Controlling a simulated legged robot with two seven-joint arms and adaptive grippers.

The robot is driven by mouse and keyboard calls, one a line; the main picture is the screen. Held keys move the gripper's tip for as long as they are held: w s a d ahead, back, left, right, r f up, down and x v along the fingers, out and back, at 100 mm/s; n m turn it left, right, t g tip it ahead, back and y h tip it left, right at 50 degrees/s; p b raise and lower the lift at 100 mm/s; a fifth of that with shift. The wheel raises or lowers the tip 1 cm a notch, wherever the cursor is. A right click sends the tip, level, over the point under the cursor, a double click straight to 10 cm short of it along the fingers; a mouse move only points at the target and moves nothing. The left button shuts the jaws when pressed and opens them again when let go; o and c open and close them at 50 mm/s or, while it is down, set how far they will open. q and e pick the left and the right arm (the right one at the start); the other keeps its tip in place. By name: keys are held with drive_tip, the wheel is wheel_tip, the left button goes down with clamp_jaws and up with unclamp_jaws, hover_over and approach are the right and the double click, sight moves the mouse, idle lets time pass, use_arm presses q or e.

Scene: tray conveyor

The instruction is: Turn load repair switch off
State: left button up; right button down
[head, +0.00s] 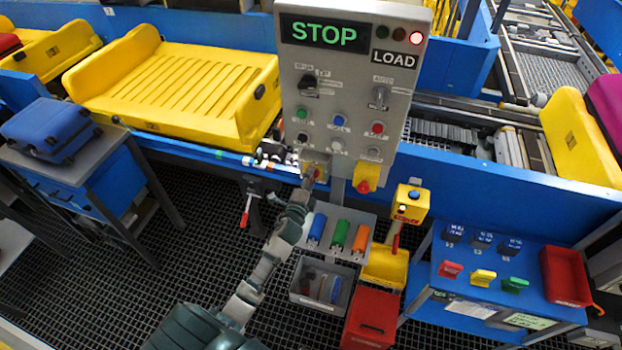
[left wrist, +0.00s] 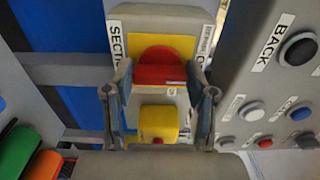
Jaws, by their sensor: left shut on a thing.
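The grey control panel (head: 335,60) stands in the middle of the head view, with a lit green STOP display and a LOAD label. My left gripper (head: 314,172) is at the panel's lower left corner. In the left wrist view its two fingers (left wrist: 158,108) stand on either side of a red switch knob (left wrist: 158,68) on a yellow plate, shut on it. The labels beside it are partly covered; one begins "SECT". A yellow block (left wrist: 158,122) with a red spot shows below the knob. The knob's exact turn is hard to tell. My right gripper is not in view.
A black rotary switch (head: 309,86), a key switch (head: 379,97) and several coloured buttons are on the panel. A red-and-yellow switch (head: 367,172) hangs at its lower right. A yellow tray (head: 180,75) lies on the conveyor behind. Tool bins (head: 322,283) stand below.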

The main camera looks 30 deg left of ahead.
use_arm(q)
drive_tip(key=shift+a+f, duration=0.1)
drive_tip(key=shift+a, duration=0.05)
drive_tip(key=o, duration=1)
drive_tip(key=shift+c, duration=0.2)
drive_tip(key=shift+o, duration=1)
drive_tip(key=shift+s+a, duration=0.1)
drive_tip(key=shift+s, duration=0.05)
drive_tip(key=v, duration=1.2)
